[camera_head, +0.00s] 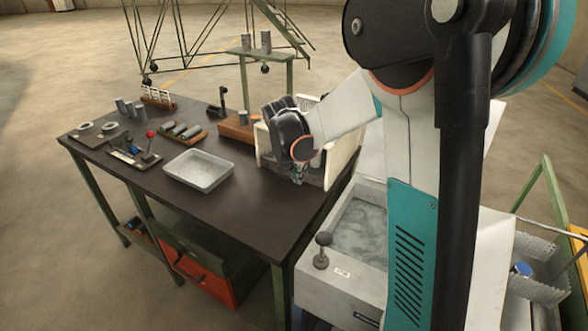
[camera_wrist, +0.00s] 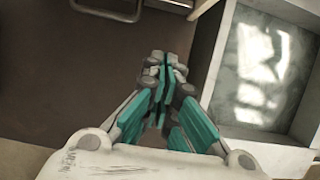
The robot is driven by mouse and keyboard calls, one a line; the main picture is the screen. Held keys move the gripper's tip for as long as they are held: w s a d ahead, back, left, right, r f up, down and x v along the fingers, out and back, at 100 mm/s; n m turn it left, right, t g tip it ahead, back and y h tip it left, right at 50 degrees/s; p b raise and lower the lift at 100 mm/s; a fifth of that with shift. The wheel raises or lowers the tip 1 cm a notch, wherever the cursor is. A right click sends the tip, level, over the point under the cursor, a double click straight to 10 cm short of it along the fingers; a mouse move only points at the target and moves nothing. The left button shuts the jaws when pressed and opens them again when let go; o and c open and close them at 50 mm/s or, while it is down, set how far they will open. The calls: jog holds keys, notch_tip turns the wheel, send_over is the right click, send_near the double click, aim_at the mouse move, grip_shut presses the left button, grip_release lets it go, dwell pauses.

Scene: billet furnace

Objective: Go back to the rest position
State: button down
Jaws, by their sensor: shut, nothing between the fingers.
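My gripper (camera_head: 299,173) hangs in front of a pale box-like furnace (camera_head: 342,142) at the right end of the dark table (camera_head: 258,200) in the head view. In the wrist view my gripper (camera_wrist: 163,65) is shut and its teal fingers meet with nothing between them. Below it lie the bare dark tabletop (camera_wrist: 85,75) and, to the right, a grey tank (camera_wrist: 216,72) of shiny liquid. My arm covers part of the furnace and the tank in the head view.
A metal tray (camera_head: 199,169) lies on the table's middle. Wooden racks, cylinders and a red-knobbed lever (camera_head: 150,134) stand at the left and back. The tank (camera_head: 305,276) with a black knob (camera_head: 323,239) adjoins the table at the right. The table's front centre is clear.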

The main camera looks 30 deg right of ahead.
jog(key=s+a+r+m+t+y, duration=0.2)
jog(key=s+a+r+m, duration=0.5)
jog(key=s+r+m, duration=0.35)
jog(key=s+a+m+t, duration=0.1)
jog(key=s+a+m, duration=0.2)
jog(key=s+m, duration=0.4)
jog(key=s+a+m+t+y, duration=0.1)
jog(key=s+a+m, duration=0.3)
jog(key=s+m, duration=0.3)
jog(key=shift+s+t+y, duration=0.3)
jog(key=shift+s+t, duration=0.1)
